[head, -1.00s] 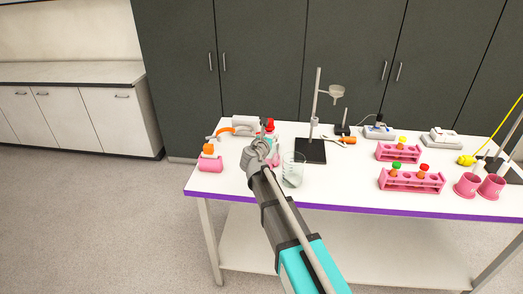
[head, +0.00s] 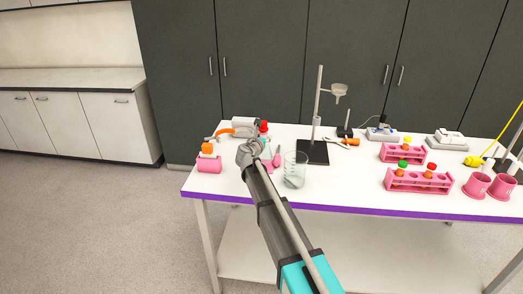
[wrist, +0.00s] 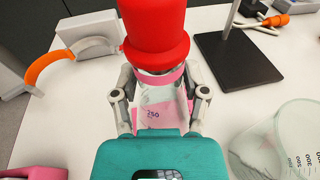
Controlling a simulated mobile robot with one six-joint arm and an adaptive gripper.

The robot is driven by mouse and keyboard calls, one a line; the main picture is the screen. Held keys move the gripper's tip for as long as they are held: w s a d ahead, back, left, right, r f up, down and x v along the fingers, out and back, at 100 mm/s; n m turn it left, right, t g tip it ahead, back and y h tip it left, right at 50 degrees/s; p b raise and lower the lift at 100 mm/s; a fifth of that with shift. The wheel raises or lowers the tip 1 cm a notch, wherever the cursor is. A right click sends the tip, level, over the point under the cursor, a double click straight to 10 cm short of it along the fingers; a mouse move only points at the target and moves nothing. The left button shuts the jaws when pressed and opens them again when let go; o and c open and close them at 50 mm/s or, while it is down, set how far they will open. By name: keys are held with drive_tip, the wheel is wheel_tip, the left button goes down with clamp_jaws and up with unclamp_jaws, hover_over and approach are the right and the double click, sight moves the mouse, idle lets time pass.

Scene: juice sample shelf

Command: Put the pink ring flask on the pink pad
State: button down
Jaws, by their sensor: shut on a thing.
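The flask with a red cap (wrist: 156,35) and a pink ring (wrist: 160,77) at its neck stands upright in my gripper (wrist: 160,103) in the wrist view. My gripper is shut on the flask, one finger on each side. In the head view the red cap (head: 264,126) shows just beyond my gripper (head: 256,148), which hides much of the body. A flat pink patch, which looks like the pink pad (wrist: 121,128), shows low beside the flask; most of it is hidden. I cannot tell whether the flask touches it.
A glass beaker (head: 295,172) stands close to the right of my gripper. A pink holder with an orange-capped item (head: 208,164) is at left. A ring stand (head: 314,152) is behind. Pink racks (head: 418,181) and pink cups (head: 501,187) stand further right.

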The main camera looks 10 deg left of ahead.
drive_tip(key=shift+w+a+f, duration=0.1)
drive_tip(key=shift+w+f, duration=0.15)
drive_tip(key=shift+f, duration=0.05)
drive_tip(key=shift+w+a+f+b, duration=0.15)
drive_tip(key=shift+w+f+b, duration=0.3)
drive_tip(key=shift+f+b, duration=1.55)
drive_tip(key=shift+b, duration=0.15)
drive_tip(key=shift+f, duration=0.1)
drive_tip(key=shift+c, duration=0.6)
unclamp_jaws()
drive_tip(key=shift+s, duration=0.1)
drive_tip(key=shift+r, duration=0.2)
drive_tip(key=p+v, duration=0.1)
drive_tip(key=v, duration=1.1)
drive_tip(key=shift+p, duration=0.4)
